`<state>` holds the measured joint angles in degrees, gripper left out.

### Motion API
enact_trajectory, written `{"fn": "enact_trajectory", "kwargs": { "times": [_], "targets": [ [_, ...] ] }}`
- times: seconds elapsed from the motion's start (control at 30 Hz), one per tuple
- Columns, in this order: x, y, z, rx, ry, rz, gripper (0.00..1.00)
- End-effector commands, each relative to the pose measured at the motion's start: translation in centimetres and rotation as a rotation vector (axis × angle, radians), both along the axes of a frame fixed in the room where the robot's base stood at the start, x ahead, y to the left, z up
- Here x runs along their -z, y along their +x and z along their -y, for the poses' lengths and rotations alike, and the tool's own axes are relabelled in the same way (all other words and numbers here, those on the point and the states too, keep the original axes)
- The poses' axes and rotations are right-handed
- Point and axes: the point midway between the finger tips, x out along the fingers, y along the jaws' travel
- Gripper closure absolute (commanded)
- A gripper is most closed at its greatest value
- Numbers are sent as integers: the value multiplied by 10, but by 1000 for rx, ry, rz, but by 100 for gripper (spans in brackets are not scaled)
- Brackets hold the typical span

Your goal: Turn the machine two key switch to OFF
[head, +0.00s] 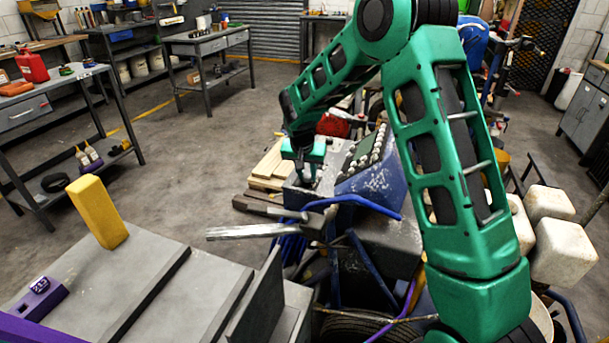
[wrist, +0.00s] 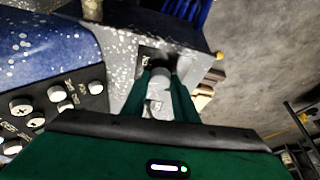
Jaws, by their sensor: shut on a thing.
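The key switch (wrist: 160,76) shows in the wrist view as a small pale grey piece in a dark recess of a speckled grey panel (wrist: 116,55). The fingers of my gripper (wrist: 161,68) stand on either side of it and are shut on it. In the head view my gripper (head: 305,175) points down at the grey top beside a blue machine housing (head: 368,185). The switch is hidden by my gripper there. A small pale label-like patch lies below the switch in the wrist view. I cannot read its marks or the switch's setting.
A dark panel with several white knobs (wrist: 55,93) sits left of my gripper in the wrist view. In the head view, a hammer-like tool (head: 265,230), blue bars and wooden boards (head: 270,165) lie close by. A yellow block (head: 97,212) stands on the grey surface at left.

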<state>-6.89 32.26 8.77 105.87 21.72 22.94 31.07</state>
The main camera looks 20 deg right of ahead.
Motion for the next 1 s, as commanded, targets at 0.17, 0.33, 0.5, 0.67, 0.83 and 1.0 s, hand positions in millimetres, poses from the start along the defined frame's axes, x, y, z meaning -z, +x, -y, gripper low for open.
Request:
{"fn": "enact_trajectory", "kwargs": {
  "times": [0.17,0.33,0.5,0.67,0.83,1.0],
  "targets": [
    [-4,3,-1,-128,4,13,96],
    [-4,4,1,-215,2,15,96],
    [-4,4,1,-268,2,14,96],
    [-4,3,0,-291,3,14,96],
    [-4,3,0,-298,2,13,96],
    [-4,3,0,-297,3,14,96]
  ]
}}
